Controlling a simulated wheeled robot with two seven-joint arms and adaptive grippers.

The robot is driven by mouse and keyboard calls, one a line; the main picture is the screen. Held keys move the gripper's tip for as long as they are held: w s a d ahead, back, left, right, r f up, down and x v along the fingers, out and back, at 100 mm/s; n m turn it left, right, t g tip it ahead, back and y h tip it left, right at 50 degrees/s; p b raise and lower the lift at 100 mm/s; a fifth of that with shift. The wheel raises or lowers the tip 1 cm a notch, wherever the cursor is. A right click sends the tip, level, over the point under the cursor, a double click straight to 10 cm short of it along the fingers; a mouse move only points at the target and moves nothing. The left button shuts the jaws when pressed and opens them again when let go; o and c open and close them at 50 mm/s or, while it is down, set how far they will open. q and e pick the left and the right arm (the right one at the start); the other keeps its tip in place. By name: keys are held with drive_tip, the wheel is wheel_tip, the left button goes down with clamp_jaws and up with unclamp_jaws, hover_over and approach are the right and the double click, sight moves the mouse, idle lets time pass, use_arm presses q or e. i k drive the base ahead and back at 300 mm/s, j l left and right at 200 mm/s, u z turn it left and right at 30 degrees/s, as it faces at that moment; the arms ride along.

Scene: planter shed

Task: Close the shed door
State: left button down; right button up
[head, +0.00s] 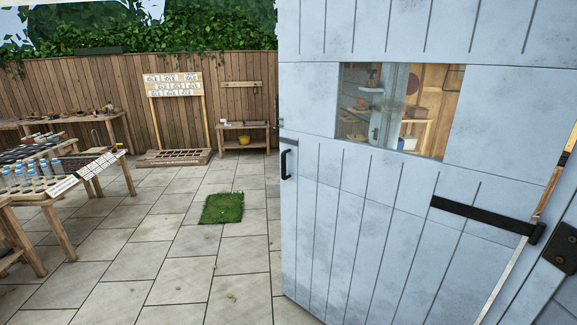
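The shed door (345,215) is a pale blue-grey plank door that fills the right half of the head view. It stands open, its free edge toward the paved yard. A black pull handle (287,164) is near its left edge. A black strap hinge (485,216) runs to the right edge by the frame. A small window (402,108) in the door shows shelves and pots behind it. A black metal plate (563,248) is on the frame at the far right. Neither of my grippers shows in this view.
A wooden table (62,190) with bottles and trays stands at the left. A green grass mat (222,208) lies on the paving (165,250). A small bench (245,137) and a sign board (173,84) stand by the wooden fence (110,75). The paving left of the door is mostly clear.

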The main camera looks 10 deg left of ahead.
sight(370, 233)
drive_tip(key=i, duration=1.15)
